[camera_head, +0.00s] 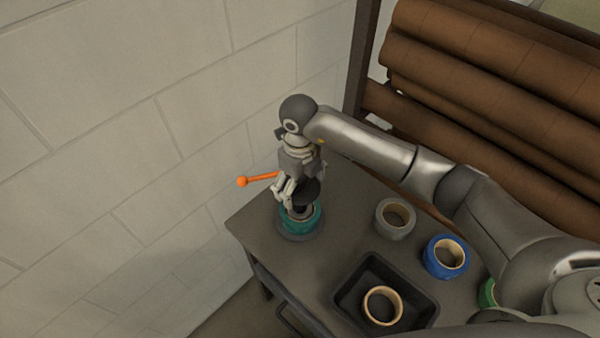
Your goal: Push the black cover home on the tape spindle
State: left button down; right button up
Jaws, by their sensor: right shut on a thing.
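My right gripper (287,192) points down over the left part of the table and is shut on the black cover (309,193), a dark round piece that shows tilted beside the fingers. The cover is just above the tape spindle, where a teal tape roll (302,222) sits on a round grey base (299,236). The fingers and cover hide most of the spindle's top, so I cannot tell whether the cover touches it. My left gripper is not in view.
An orange ball-ended lever (243,181) sticks out left beside my wrist. A grey roll (395,218), a blue roll (446,257) and a green roll (487,293) stand right on the table (337,243). A dark tray (350,300) holds a tan ring (383,305). A wall rises at left.

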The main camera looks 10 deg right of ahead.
jog(key=shift+s+f+b, duration=0.15)
jog(key=shift+f+b, duration=0.15)
jog(key=shift+f, duration=0.6)
notch_tip(320, 180, down, 3)
jog(key=shift+r+b, duration=0.15)
jog(key=shift+b, duration=0.9)
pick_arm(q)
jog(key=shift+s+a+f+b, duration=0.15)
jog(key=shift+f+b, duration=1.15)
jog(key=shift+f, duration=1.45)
pick_arm(e)
jog(key=shift+f, duration=1.65)
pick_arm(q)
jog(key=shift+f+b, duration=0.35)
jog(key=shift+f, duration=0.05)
pick_arm(e)
jog(key=shift+f, duration=0.1)
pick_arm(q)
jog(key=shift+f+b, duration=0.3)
pick_arm(e)
jog(key=shift+f, duration=0.35)
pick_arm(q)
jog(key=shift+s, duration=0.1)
pick_arm(e)
jog(key=shift+f, duration=0.15)
